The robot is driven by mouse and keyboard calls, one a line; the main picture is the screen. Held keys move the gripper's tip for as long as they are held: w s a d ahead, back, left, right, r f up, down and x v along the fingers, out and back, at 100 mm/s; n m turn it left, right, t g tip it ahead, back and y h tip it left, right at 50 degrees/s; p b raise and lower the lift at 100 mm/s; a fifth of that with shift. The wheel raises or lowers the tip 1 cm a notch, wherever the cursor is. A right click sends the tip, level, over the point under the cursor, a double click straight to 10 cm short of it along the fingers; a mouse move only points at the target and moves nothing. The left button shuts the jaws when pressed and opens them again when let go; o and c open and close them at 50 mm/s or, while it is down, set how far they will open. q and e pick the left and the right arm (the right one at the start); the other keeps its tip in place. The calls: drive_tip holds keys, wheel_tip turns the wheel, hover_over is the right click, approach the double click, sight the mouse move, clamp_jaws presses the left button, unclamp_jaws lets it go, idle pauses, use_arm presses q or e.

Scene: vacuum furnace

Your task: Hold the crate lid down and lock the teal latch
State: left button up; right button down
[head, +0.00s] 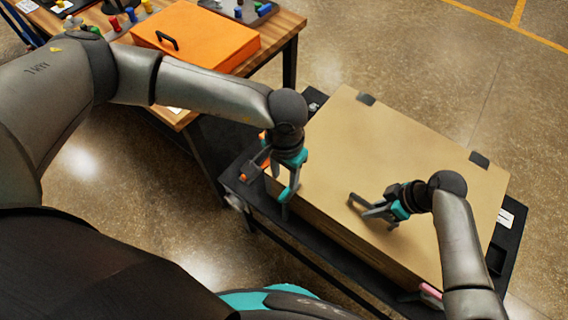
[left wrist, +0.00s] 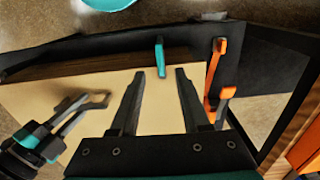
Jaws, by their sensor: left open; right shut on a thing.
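The crate lid (head: 400,140) is a flat tan panel lying on the crate (head: 350,240). My left gripper (head: 283,188) is above the crate's near left corner, pointing down. In the left wrist view its two fingers (left wrist: 158,78) are apart. The upright teal latch (left wrist: 160,57) shows just beyond and between the fingertips, at the crate's edge.
An orange latch part (left wrist: 214,68) stands right of the teal latch. The crate sits on a dark cart (head: 240,185). Two dark hinges (head: 366,99) (head: 480,160) line the lid's far edge. A wooden table (head: 280,35) with an orange case (head: 200,42) stands behind left.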

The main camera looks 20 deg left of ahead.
use_arm(q)
drive_tip(key=shift+s+r, duration=0.1)
drive_tip(key=shift+r, duration=2.2)
use_arm(e)
drive_tip(key=shift+w+d+r, duration=0.1)
drive_tip(key=shift+w+d, duration=0.3)
drive_tip(key=shift+w, duration=0.15)
drive_tip(key=c, duration=1.2)
unclamp_jaws()
drive_tip(key=o, duration=0.3)
drive_tip(key=shift+w, duration=0.1)
drive_tip(key=shift+o, duration=1)
drive_tip(key=shift+a, duration=0.1)
drive_tip(key=shift+s, duration=0.2)
use_arm(q)
wheel_tip(320, 180, up, 4)
drive_tip(key=p, duration=0.3)
drive_tip(key=shift+f+p, duration=0.25)
drive_tip(key=shift+p, duration=0.1)
use_arm(e)
drive_tip(key=v, duration=1.5)
